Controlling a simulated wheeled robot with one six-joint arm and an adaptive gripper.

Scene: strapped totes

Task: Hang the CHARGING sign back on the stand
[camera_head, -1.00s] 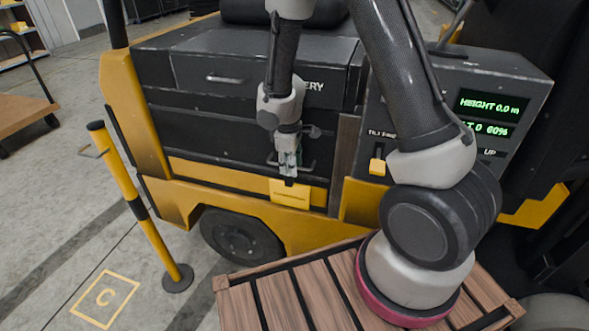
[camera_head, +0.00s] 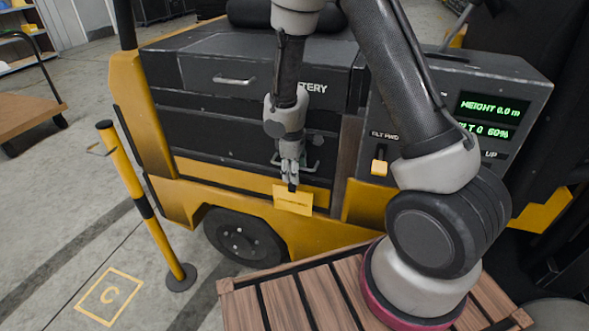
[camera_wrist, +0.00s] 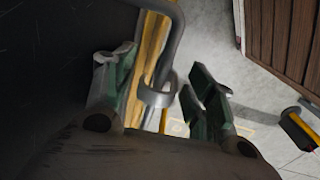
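The yellow CHARGING sign (camera_head: 293,199) hangs slightly tilted at the front of the forklift, just below my gripper (camera_head: 290,172); its lettering is too small to read. In the wrist view my gripper (camera_wrist: 165,88) has its green-padded fingers apart, with a grey bar and ring (camera_wrist: 157,97) between them. I cannot tell whether the ring belongs to the sign or the forklift handle. The stand (camera_head: 143,205) is a yellow post with a black band, a small side hook (camera_head: 97,150) near its top and a round dark base, upright on the floor at left. Its hook is empty.
The forklift's dark battery drawers (camera_head: 225,130) stand close behind my gripper. A handle (camera_head: 312,167) sticks out beside it. A wooden slatted platform (camera_head: 300,298) lies in front. A floor square marked C (camera_head: 108,296) is left of it. Floor between stand and forklift is narrow.

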